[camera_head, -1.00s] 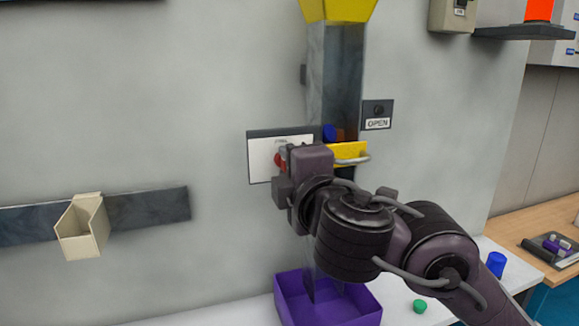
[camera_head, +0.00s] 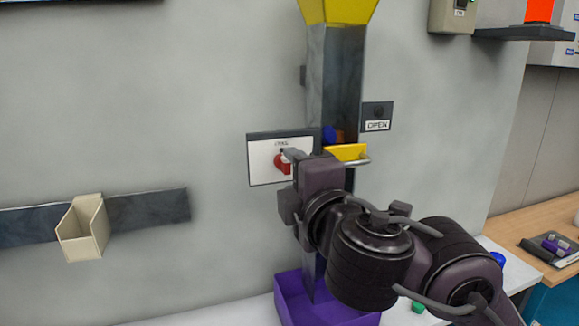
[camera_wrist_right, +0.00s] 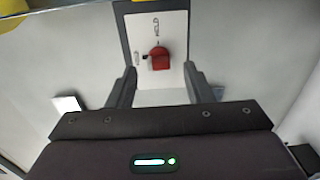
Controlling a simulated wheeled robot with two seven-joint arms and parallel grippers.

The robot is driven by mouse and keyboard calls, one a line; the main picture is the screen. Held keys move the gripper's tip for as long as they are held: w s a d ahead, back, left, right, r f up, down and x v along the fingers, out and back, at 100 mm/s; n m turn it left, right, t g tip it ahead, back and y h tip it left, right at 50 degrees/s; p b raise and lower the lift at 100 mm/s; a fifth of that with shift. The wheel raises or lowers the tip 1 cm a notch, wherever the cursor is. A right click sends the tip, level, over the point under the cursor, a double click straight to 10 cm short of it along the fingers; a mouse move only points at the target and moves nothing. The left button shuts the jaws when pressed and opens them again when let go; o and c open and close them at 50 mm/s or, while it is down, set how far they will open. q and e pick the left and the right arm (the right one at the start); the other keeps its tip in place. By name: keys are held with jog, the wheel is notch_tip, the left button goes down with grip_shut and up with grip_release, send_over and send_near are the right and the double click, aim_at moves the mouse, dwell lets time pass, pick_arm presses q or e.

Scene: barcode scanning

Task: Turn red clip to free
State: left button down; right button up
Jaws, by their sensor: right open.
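The red clip (camera_head: 283,162) sits on a white panel (camera_head: 262,164) with a dark frame, fixed to the grey wall. My right gripper (camera_head: 293,155) is just in front of the panel and partly overlaps the clip in the head view. In the right wrist view its two fingers (camera_wrist_right: 160,87) are spread with nothing between them, and the clip lies beyond their tips. My left gripper is not in view.
A grey chute (camera_head: 335,75) with a yellow hopper stands right of the panel, with a yellow piece (camera_head: 346,152) low on it. An OPEN plate (camera_head: 377,117) is beside it. A purple bin (camera_head: 292,303) is below. A beige holder (camera_head: 83,230) hangs at left.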

jog(key=p+v, duration=0.1)
jog(key=v, duration=0.4)
